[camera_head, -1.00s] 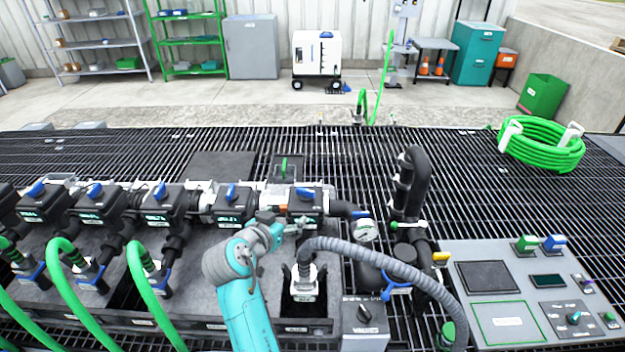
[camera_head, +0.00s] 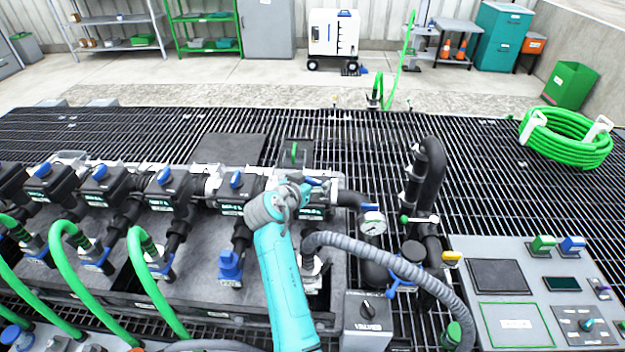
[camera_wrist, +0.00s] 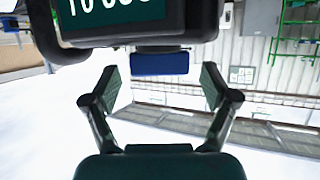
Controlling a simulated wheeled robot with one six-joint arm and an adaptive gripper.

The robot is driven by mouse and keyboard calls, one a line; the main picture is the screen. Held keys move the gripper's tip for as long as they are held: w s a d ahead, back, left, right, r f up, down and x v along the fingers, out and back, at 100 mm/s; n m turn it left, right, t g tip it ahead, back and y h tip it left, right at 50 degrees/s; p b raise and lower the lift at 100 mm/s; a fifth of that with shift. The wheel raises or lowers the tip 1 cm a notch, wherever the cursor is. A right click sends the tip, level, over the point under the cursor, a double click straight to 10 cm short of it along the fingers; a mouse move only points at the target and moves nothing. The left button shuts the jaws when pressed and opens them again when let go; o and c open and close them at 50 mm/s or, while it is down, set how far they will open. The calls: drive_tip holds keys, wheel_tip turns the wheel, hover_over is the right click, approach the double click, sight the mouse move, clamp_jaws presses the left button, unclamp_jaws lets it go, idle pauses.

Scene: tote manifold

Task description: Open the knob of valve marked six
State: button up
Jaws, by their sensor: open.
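The valves stand in a row as black boxes with lit green displays and blue knobs. My gripper (camera_head: 306,186) is at the top of the rightmost valve (camera_head: 314,212) and partly covers it. In the wrist view my gripper (camera_wrist: 158,88) is open, with its two fingers spread apart. A blue knob (camera_wrist: 160,63) sits between and just beyond the fingertips, with a clear gap on both sides. Above it is a dark valve box with a display (camera_wrist: 115,12), cut off by the picture edge. I cannot read the valve numbers.
A pressure gauge (camera_head: 373,223) and black piping (camera_head: 428,180) stand close right of my gripper. A grey corrugated hose (camera_head: 400,262) arches beside my arm. Green hoses (camera_head: 75,265) run down at the left. A control panel (camera_head: 535,300) is at the right. Open grating lies behind the valves.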

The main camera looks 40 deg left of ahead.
drive_tip(key=shift+w+a+f, duration=0.15)
drive_tip(key=shift+w+f, duration=0.15)
drive_tip(key=shift+w, duration=0.35)
drive_tip(key=shift+c, duration=0.2)
drive_tip(key=c, duration=1.1)
drive_tip(key=shift+n+g+y, duration=0.3)
drive_tip(key=shift+n+y, duration=0.3)
drive_tip(key=shift+n+g+y, duration=0.7)
drive_tip(key=shift+n+y, duration=0.9)
drive_tip(key=shift+y, duration=0.2)
drive_tip(key=o, duration=1.1)
drive_tip(key=shift+o, duration=0.2)
